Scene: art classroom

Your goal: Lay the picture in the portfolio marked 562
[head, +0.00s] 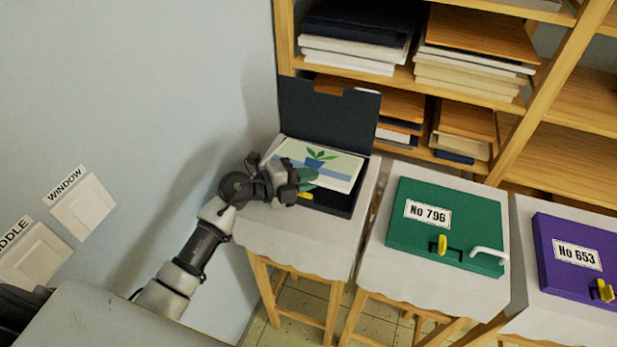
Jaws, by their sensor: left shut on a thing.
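The picture (345,171), a pale sheet with a green plant in a blue pot, is at the open dark portfolio (335,203) on the left stool. The portfolio's lid (322,113) stands up at the back, and no number shows on it from here. My left gripper (305,180) is shut on the picture's near left edge and holds it over the tray; I cannot tell if the picture touches the bottom. A green portfolio (450,218) marked No 796 and a purple portfolio (592,272) marked No 653 are closed. My right gripper is out of view.
Shelves (465,95) with stacked boards and paper stand behind the stools. A wall is close on the left, with signs reading WINDOW (83,208) and, partly cut off, DDLE. Narrow gaps separate the cloth-covered stools.

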